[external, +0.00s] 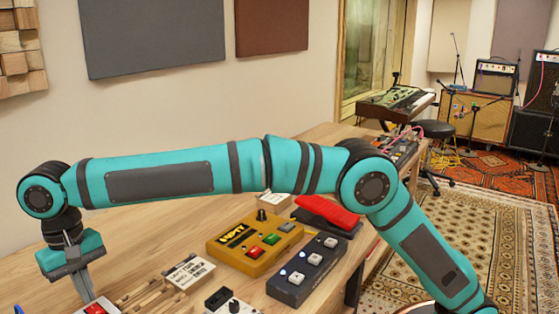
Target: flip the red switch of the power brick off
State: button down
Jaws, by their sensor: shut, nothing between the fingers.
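The power brick (110,306) is a pale box at the bottom left edge of the external view, cut off by the frame. Its red switch (96,309) shows only in part, so I cannot tell which way it is tipped. My gripper (85,292) points down from the teal wrist, its grey fingers shut and empty. The fingertips are just above and left of the red switch in the picture. I cannot tell whether they touch the brick or the switch.
Further right are a yellow pedal (228,252) with red and green buttons, a dark blue pedal (297,283) and a red foot pedal (328,212). Bare wood (135,235) lies behind.

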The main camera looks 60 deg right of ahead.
aim_at(92, 309)
notch_tip(92, 309, up, 12)
jog(key=w, duration=0.1)
jog(key=shift+w, duration=0.25)
jog(key=shift+s, duration=0.1)
jog(key=shift+s, duration=0.65)
jog(key=f, duration=0.4)
jog(key=s+f, duration=0.1)
jog(key=f, duration=0.8)
jog(key=shift+s+f, duration=0.35)
jog(key=shift+f, duration=0.05)
jog(key=shift+s+f, duration=0.1)
jog(key=shift+f, duration=0.15)
